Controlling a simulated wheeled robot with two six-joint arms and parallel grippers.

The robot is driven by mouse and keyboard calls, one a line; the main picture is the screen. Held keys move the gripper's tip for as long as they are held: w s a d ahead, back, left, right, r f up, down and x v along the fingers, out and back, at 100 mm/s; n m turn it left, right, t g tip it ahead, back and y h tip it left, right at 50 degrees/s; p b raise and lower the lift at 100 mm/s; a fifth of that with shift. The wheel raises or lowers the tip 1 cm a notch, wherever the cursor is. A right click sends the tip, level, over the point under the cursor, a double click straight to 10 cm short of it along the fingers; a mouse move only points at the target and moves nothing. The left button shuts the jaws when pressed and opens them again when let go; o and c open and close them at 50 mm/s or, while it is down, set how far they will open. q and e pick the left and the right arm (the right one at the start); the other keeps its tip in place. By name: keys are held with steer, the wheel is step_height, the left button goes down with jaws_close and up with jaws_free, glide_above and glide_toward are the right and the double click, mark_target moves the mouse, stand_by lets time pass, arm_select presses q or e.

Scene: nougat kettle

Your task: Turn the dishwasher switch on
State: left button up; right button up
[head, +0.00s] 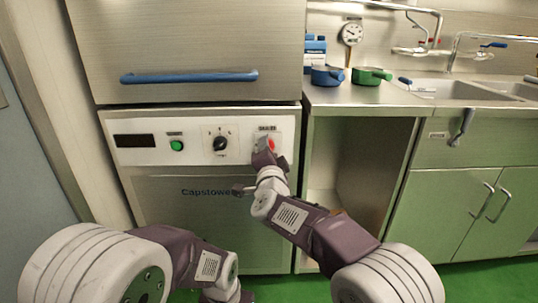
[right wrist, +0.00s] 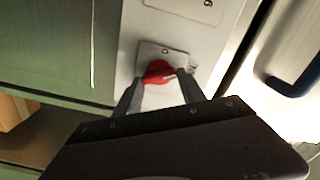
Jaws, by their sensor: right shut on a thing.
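The dishwasher (head: 150,158) has a white control panel with a red rotary switch (head: 271,146) at its right end. In the right wrist view the red switch (right wrist: 158,71) sits on a small square plate. My right gripper (head: 268,150) is at the panel, partly covering the switch. In the right wrist view its two fingers (right wrist: 160,79) are shut on the switch from both sides. My left arm shows at the lower left of the head view, but its gripper is not in view.
A green button (head: 177,146) and a black knob (head: 220,144) are on the same panel. A blue handle (head: 188,77) crosses the steel hood above. Blue (head: 327,76) and green (head: 371,76) pots stand on the counter (head: 395,97) at right.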

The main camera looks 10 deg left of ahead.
steer(key=m+b, duration=0.2)
steer(key=m, duration=0.3)
steer(key=shift+f, duration=0.2)
steer(key=shift+m, duration=0.4)
steer(key=o, duration=1.4)
steer(key=shift+c, duration=0.2)
